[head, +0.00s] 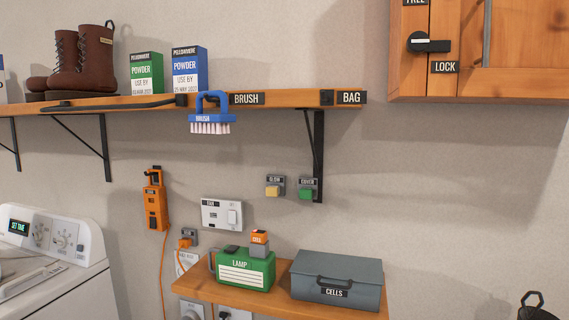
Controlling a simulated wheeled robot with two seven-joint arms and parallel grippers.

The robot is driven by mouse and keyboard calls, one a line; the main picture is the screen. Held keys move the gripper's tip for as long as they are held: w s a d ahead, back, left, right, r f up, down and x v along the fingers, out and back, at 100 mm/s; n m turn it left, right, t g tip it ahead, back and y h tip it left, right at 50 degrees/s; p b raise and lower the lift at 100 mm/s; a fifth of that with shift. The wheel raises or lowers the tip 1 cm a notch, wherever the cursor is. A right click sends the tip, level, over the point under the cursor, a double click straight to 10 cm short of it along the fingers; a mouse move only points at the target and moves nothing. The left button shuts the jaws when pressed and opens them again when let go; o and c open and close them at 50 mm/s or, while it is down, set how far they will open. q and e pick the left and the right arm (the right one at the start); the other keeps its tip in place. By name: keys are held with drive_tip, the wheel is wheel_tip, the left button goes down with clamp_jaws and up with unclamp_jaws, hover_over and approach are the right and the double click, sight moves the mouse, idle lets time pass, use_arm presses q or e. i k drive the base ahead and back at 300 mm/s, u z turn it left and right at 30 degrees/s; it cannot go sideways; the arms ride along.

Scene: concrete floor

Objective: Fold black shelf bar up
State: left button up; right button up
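The black shelf bar (112,105) runs along the front edge of the wooden shelf (285,98), left of the blue brush. It lies nearly level, with a bent left end and a dark mount at its right end. I cannot tell whether it rests on the shelf top or sits against the front face. Neither of my grippers is in view.
A blue brush (211,122) hangs at the shelf's front near the bar's right end. Brown boots (92,58), a green powder box (146,73) and a blue powder box (188,68) stand behind the bar. Black brackets (317,155) support the shelf. A wooden cabinet (515,85) hangs at upper right.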

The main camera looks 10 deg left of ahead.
sight(65, 108)
drive_tip(key=u, duration=2.15)
drive_tip(key=i, duration=1.2)
drive_tip(key=z, duration=0.55)
